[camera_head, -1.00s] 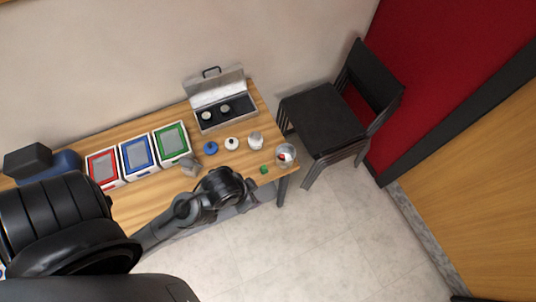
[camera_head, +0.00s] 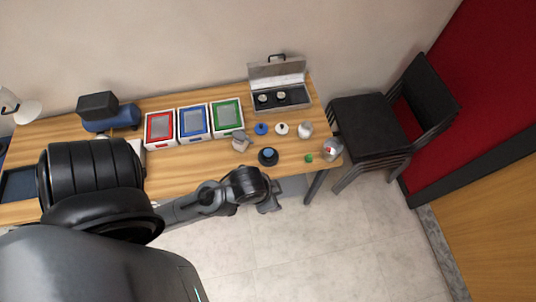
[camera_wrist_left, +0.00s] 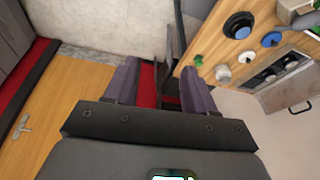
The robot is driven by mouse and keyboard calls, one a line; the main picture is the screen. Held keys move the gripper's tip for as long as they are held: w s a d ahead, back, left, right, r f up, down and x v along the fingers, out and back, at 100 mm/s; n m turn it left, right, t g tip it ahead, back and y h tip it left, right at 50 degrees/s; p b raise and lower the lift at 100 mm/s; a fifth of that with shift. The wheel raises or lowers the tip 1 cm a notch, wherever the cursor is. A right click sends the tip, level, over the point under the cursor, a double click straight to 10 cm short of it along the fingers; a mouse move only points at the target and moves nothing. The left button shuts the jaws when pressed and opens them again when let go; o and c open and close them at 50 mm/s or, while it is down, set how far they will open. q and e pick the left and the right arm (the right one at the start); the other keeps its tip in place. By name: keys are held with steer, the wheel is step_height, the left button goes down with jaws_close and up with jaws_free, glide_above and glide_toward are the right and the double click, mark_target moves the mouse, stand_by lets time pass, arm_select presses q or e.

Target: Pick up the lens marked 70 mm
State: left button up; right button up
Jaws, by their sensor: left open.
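An open silver case (camera_head: 278,71) stands at the back right of the table. Two round dark lenses with pale tops, a left one (camera_head: 263,99) and a right one (camera_head: 281,97), sit in its black insert. The case also shows at the right of the left wrist view (camera_wrist_left: 262,97). No marking is readable, so I cannot tell which lens is 70 mm. My left gripper (camera_head: 268,203) is off the table's front edge, apart from the case. In the left wrist view its fingers (camera_wrist_left: 158,78) are apart with nothing between them. My right gripper is not in view.
Black chairs (camera_head: 370,127) stand right of the table.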

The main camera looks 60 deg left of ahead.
arm_select(q)
steer(key=shift+s+f, duration=0.1)
steer(key=shift+s, duration=0.1)
steer(key=o, duration=0.6)
steer(key=shift+w, duration=0.1)
